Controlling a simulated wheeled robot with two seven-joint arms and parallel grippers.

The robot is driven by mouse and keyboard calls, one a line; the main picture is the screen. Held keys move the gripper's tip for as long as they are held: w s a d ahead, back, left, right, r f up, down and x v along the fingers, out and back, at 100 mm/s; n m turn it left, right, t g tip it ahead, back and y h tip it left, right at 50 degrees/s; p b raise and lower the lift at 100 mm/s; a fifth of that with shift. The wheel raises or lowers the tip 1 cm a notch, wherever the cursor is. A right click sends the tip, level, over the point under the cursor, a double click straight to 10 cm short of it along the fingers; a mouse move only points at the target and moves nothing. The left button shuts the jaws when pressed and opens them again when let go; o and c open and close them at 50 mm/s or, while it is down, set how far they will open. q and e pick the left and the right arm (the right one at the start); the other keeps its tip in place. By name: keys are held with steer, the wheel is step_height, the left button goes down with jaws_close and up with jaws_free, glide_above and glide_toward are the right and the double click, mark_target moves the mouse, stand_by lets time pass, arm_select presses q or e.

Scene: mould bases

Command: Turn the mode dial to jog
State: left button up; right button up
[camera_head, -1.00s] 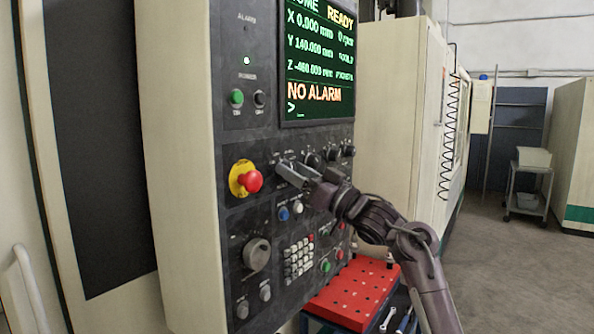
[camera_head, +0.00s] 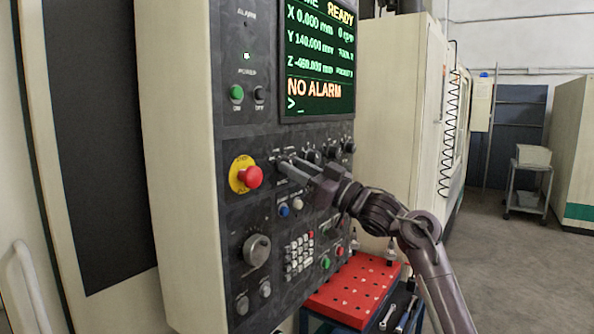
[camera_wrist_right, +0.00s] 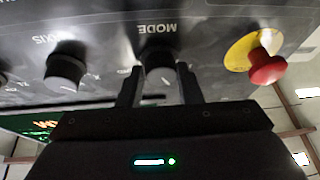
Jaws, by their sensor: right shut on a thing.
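The mode dial (camera_wrist_right: 160,78) is a dark round knob under the label MODE, which reads upside down in the right wrist view. A short pale line shows on the panel beside it. My right gripper (camera_wrist_right: 158,90) is shut on the dial, one finger on each side. In the head view, my right gripper (camera_head: 282,166) reaches the control panel (camera_head: 232,205) from the right and hides the dial. The dial's pointer and the jog mark cannot be made out. My left gripper is not in view.
The red emergency stop (camera_head: 251,177) on its yellow disc sits left of my right gripper. The axis dial (camera_wrist_right: 66,72) is a neighbour. The screen (camera_head: 318,60) above reads NO ALARM. A red tool tray (camera_head: 350,288) stands below my right arm.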

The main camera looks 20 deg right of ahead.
steer(key=shift+n+g+y+p, duration=0.3)
steer(key=shift+n+g, duration=0.55)
steer(key=shift+n, duration=1)
steer(key=shift+n+g+y+p, duration=0.3)
steer(key=shift+n+g, duration=0.55)
steer(key=shift+n, duration=1)
steer(key=o, duration=1)
steer(key=shift+r, duration=0.1)
steer(key=shift+c, duration=0.2)
steer(key=shift+d, duration=0.15)
steer(key=b+v, duration=0.4)
steer(key=v, duration=0.3)
steer(key=shift+s+d+f, duration=0.15)
steer(key=shift+d+f, duration=0.05)
